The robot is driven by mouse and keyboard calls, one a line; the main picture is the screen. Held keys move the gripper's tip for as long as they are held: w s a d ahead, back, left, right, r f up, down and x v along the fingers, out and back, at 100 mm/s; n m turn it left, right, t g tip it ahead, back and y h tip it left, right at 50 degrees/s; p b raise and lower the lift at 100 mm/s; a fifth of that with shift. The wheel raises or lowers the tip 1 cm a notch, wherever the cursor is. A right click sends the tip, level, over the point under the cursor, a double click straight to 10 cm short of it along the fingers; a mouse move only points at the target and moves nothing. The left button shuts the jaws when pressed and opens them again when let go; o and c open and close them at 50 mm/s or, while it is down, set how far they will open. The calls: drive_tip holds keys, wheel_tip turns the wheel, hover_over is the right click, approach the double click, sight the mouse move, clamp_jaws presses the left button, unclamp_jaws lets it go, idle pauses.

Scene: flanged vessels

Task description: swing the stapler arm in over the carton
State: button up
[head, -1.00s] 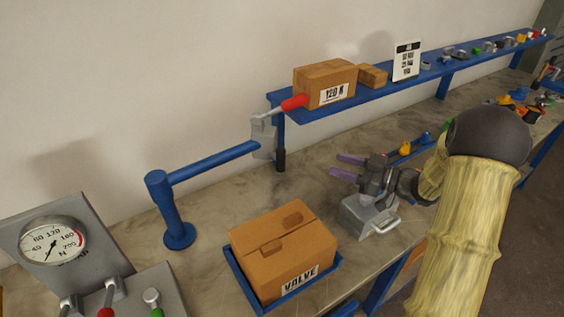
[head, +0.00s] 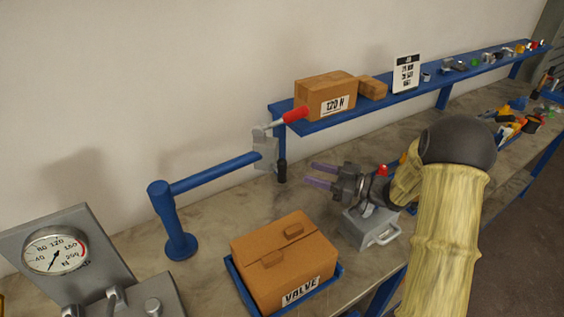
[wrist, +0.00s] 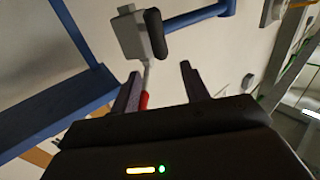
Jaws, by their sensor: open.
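The stapler arm is a blue bar (head: 215,172) reaching right from a blue post (head: 170,222). It carries a grey stapler head (head: 265,150) with a red-tipped lever (head: 295,115) and a black grip (head: 282,171) below. The arm lies behind the carton (head: 284,262), not over it. The carton, marked VALVE, sits in a blue tray (head: 236,281). My gripper (head: 310,174) is open and empty, a little right of the black grip. In the wrist view, the black grip (wrist: 156,33) is ahead of the open fingers (wrist: 160,72).
A blue shelf (head: 390,98) along the wall holds a 120 N box (head: 326,97) and a white card (head: 406,73). A grey box with a handle (head: 372,228) stands below my gripper. A gauge panel (head: 55,250) is at lower left. Bench between post and carton is clear.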

sight(286, 166)
drive_tip(key=p+x, duration=0.2)
drive_tip(key=x, duration=0.8)
drive_tip(key=shift+a, duration=0.2)
clamp_jaws()
